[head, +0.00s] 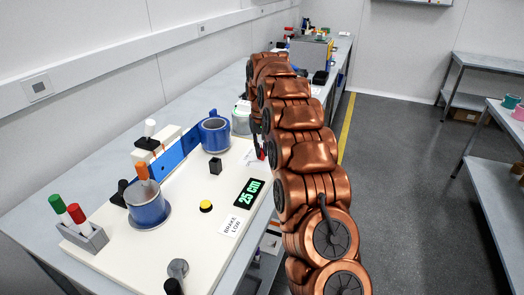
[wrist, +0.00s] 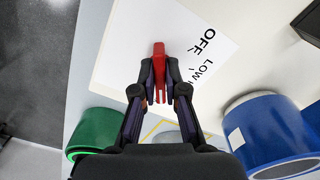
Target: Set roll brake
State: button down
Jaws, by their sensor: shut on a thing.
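A red brake lever (wrist: 159,58) stands between my fingertips in the wrist view. My gripper (wrist: 159,82) is shut on it. The lever is beside a white plate (wrist: 125,60) printed with OFF (wrist: 209,40) and LOW (wrist: 204,68); the rest of the scale is cut off or hidden. I cannot tell which mark the lever points to. In the head view my gripper (head: 258,143) is at the far right edge of the white board (head: 185,230), partly hidden by my arm. A card (head: 231,226) there reads BRAKE LOW.
A blue roll (wrist: 268,130) and a green roll (wrist: 97,132) flank my gripper in the wrist view. The board also holds a blue-wrapped roll (head: 148,207), a yellow button (head: 206,206), a black block (head: 215,166) and a 25 cm display (head: 249,193). Pens (head: 75,213) stand front left.

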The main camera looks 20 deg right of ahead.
jog(key=shift+m, duration=0.3)
jog(key=c, duration=1.2)
grip_release()
jog(key=shift+r, duration=3.8)
